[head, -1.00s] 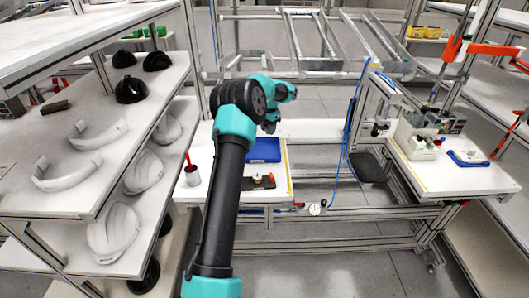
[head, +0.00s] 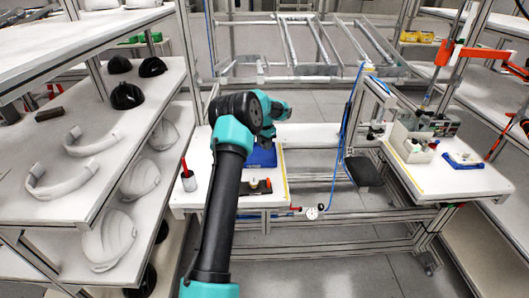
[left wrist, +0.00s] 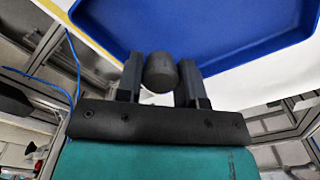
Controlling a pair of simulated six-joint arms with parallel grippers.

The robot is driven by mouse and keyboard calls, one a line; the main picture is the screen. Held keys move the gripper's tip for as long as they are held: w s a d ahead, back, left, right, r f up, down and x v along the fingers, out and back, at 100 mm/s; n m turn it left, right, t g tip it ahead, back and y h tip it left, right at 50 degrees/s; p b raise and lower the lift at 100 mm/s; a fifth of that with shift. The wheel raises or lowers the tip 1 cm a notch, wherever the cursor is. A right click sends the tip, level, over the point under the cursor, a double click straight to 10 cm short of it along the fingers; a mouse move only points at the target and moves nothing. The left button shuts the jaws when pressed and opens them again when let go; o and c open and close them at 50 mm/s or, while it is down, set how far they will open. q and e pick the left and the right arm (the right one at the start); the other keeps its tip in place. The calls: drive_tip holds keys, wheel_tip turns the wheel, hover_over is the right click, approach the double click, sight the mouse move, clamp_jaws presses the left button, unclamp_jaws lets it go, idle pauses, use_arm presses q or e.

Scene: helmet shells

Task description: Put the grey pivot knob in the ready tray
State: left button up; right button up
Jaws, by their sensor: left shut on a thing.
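The grey pivot knob (left wrist: 161,73) shows in the left wrist view as a dark grey cylinder between the two black fingers. My left gripper (left wrist: 160,82) is shut on it. A blue tray (left wrist: 205,30), which looks empty where seen, lies just beyond the fingertips. The knob overlaps the tray's near rim in that view, and I cannot tell its height above it. In the head view the blue tray (head: 262,158) sits on the white bench, partly hidden by my left gripper (head: 268,138). The knob is hidden there. My right gripper is not in view.
A red-handled item in a white cup (head: 188,180) stands left of my arm on the bench. Shelves with helmet shells (head: 108,240) flank the left. A side bench with a bin (head: 412,147) stands right.

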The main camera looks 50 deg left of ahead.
sight(265, 156)
use_arm(q)
drive_tip(key=shift+f, duration=2.2)
drive_tip(key=o, duration=0.9)
drive_tip(key=shift+f, duration=0.1)
wheel_tip(265, 156, up, 12)
drive_tip(key=shift+r, duration=0.15)
